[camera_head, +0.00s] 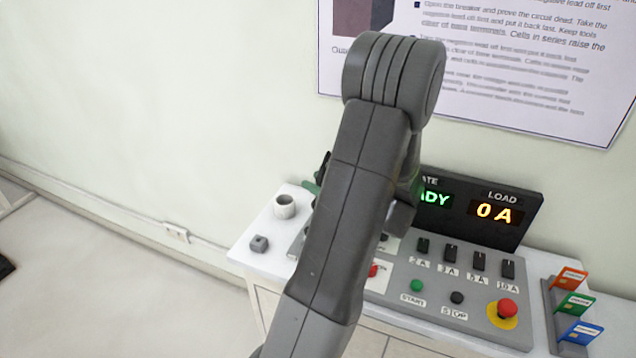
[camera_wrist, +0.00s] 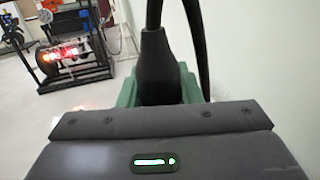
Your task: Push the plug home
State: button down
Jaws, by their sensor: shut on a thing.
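The plug (camera_wrist: 155,62) shows in the wrist view as a black tapered body with a black cable rising from it and a green part (camera_wrist: 128,92) around its base. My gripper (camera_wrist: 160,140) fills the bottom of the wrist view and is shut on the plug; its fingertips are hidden. In the head view my own arm hides the gripper and most of the plug. A small green and black piece (camera_head: 311,187) shows just left of the arm. I see no socket in either view, so I cannot tell how the plug sits to one.
A white bench carries a control panel (camera_head: 430,290) with black switches, a green button and a red stop button (camera_head: 507,310). Behind it stands a display (camera_head: 480,208) reading 0 A. Coloured cards (camera_head: 572,305) stand right.

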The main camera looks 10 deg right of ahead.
jog(key=shift+f+b, duration=1.45)
jog(key=shift+f, duration=0.6)
jog(key=c, duration=0.9)
grip_release()
jog(key=shift+c, duration=0.2)
jog(key=shift+s, duration=0.1)
jog(key=b+v, duration=0.1)
jog(key=v, duration=1.2)
jog(key=shift+s+d+b, duration=0.25)
jog(key=shift+d+b, duration=0.05)
jog(key=shift+b, duration=0.05)
jog(key=p+x, duration=0.1)
jog(key=x, duration=1.3)
jog(key=shift+p, duration=0.4)
jog(key=shift+r, duration=0.2)
jog(key=shift+s, duration=0.1)
